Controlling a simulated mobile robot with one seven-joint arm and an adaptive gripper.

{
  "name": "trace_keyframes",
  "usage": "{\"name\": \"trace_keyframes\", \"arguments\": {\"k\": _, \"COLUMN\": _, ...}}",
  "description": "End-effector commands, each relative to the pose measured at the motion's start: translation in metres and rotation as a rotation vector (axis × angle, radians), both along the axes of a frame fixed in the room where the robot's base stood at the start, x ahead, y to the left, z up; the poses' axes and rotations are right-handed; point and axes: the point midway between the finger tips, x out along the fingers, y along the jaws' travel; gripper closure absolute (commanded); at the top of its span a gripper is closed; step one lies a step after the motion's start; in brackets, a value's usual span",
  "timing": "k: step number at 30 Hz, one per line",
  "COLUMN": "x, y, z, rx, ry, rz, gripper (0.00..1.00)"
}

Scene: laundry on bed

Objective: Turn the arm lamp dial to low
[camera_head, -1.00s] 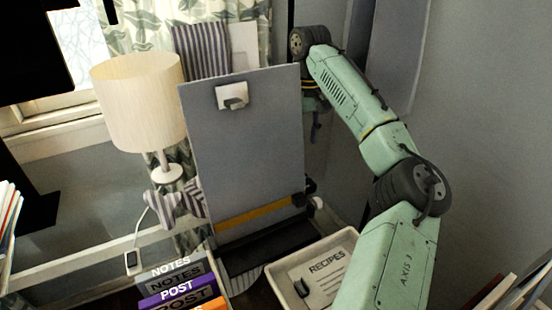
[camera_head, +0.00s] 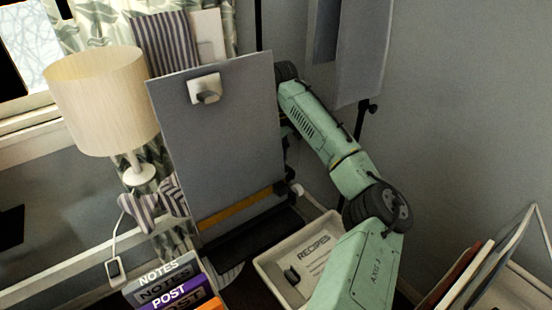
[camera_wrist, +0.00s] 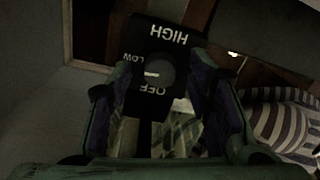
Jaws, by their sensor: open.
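The dial (camera_wrist: 165,71) shows in the wrist view as a round dark knob with a pale mark, on a black plate (camera_wrist: 140,36) lettered HIGH, LOW and OFF. The lettering appears upside down. The pale mark lies near LOW and OFF; I cannot tell which it points to. My gripper (camera_wrist: 160,92) is open, with one finger on each side of the knob in the picture. I cannot tell whether the fingers touch it. In the head view a grey upright panel hides my gripper and the dial.
The grey panel (camera_head: 215,150) carries a white plate with a knob (camera_head: 205,90). A beige-shaded lamp (camera_head: 100,100) stands left. A tray (camera_head: 268,264) with a RECIPES card (camera_head: 312,258) lies below, beside labelled books (camera_head: 165,283). Striped cloth (camera_wrist: 280,125) shows right in the wrist view.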

Motion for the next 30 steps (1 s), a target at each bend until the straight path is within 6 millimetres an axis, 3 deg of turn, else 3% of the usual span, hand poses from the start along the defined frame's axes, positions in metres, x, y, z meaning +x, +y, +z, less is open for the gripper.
{"name": "trace_keyframes", "arguments": {"k": 11, "x": -0.0002, "y": 0.0004, "z": -0.0063, "rx": -0.001, "ry": -0.001, "rz": 0.000, "gripper": 0.55}}
{"name": "trace_keyframes", "arguments": {"k": 30, "x": -0.0002, "y": 0.0004, "z": -0.0060, "rx": 0.000, "ry": 0.000, "rz": 0.000, "gripper": 0.97}}
